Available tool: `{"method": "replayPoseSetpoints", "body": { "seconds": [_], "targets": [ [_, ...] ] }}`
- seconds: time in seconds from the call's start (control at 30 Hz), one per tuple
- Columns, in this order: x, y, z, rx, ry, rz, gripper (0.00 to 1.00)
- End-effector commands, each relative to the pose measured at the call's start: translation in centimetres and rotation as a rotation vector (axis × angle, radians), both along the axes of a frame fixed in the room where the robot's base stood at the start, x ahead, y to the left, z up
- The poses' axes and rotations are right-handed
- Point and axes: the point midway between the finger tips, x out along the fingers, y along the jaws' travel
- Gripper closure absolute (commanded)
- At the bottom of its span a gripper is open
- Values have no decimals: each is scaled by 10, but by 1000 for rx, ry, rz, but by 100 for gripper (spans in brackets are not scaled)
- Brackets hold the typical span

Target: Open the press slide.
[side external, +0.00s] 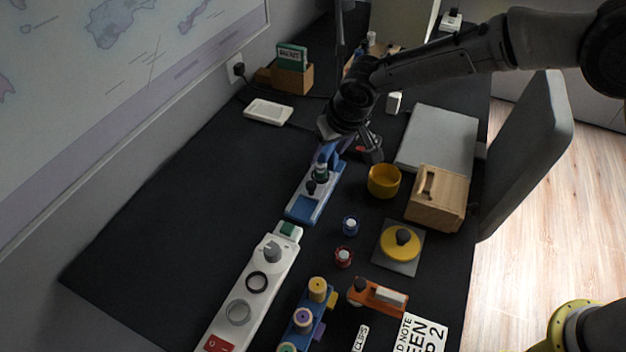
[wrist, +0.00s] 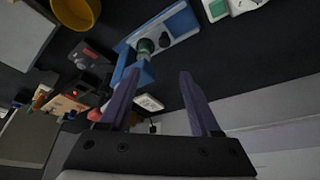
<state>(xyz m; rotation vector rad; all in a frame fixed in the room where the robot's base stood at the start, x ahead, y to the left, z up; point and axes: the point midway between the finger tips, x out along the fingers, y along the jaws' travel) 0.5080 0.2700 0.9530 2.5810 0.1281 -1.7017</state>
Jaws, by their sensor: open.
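The blue press (side external: 304,207) stands on the dark desk near the middle of the side view. It has a long blue base, a raised blue part at its far end, a dark green-topped piece and a black knob. The wrist view also shows the press (wrist: 182,22), beyond the fingertips and mostly toward the left finger. My gripper (wrist: 160,74) is open, with nothing between its fingers. In the side view my wrist is above the press's far end, and the fingers are hard to make out. I cannot tell whether a finger touches the press or how far the slide is out.
A yellow bowl (side external: 383,182) and a wooden box (side external: 437,199) stand right of the press. A dark box (side external: 369,153) is close by its far end. A white panel (side external: 236,315) with round fittings lies nearer the camera. The desk left of the press is clear.

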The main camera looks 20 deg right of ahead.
Motion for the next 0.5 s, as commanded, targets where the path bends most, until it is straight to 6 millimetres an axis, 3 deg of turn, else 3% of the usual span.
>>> {"method": "replayPoseSetpoints", "body": {
  "seconds": [0.27,0.5],
  "targets": [
    [0,9,-26,-10,14,19,36],
    [18,11,-68,-9,15,18,36]
  ]
}}
